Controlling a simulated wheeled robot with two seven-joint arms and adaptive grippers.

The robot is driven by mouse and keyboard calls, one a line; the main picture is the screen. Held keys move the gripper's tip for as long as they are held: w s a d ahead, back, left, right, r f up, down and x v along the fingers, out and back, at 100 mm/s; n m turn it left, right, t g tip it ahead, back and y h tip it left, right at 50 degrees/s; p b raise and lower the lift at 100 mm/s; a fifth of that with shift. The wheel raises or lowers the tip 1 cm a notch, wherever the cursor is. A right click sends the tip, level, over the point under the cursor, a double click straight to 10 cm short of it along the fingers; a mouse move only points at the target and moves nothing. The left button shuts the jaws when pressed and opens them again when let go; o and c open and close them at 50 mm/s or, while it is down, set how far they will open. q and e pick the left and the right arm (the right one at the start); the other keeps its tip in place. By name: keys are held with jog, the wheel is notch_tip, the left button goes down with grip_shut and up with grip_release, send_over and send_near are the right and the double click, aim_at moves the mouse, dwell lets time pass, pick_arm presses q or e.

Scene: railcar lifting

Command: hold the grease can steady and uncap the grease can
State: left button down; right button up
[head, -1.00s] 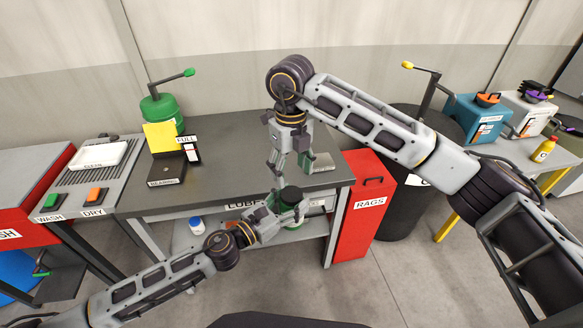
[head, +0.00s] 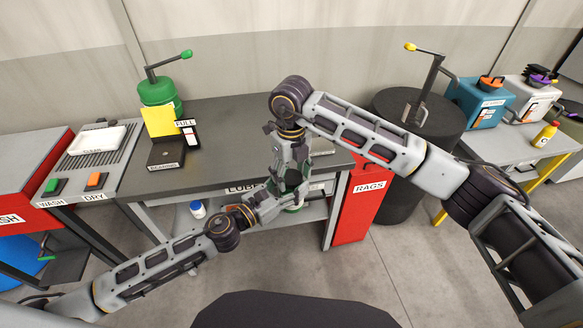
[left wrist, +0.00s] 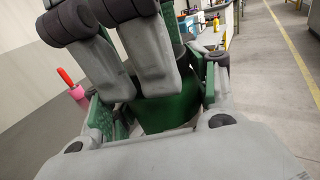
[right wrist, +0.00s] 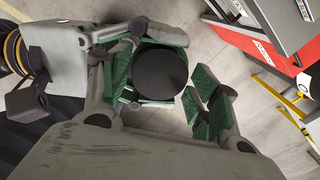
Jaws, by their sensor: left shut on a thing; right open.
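The green grease can (left wrist: 168,112) with its round black cap (right wrist: 160,73) is held upright in front of the bench. My left gripper (head: 277,200) is shut around the can's body; its pads flank the can in the left wrist view (left wrist: 155,105). My right gripper (head: 292,188) is directly above the can, pointing down and open. In the right wrist view its fingers (right wrist: 165,90) stand on either side of the cap, with a gap on the right. In the head view the grippers hide most of the can and the cap.
The grey bench (head: 225,135) carries a bearing stand with a yellow panel (head: 160,122). A green pump can (head: 158,92) stands behind it. A red rags bin (head: 352,215) and a dark drum (head: 415,120) are to the right.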

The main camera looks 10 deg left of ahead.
jog(key=c, duration=0.9)
jog(key=shift+n, duration=0.4)
jog(key=shift+n, duration=1.3)
jog(key=o, duration=1.1)
jog(key=shift+o, duration=0.2)
jog(key=shift+r, duration=0.1)
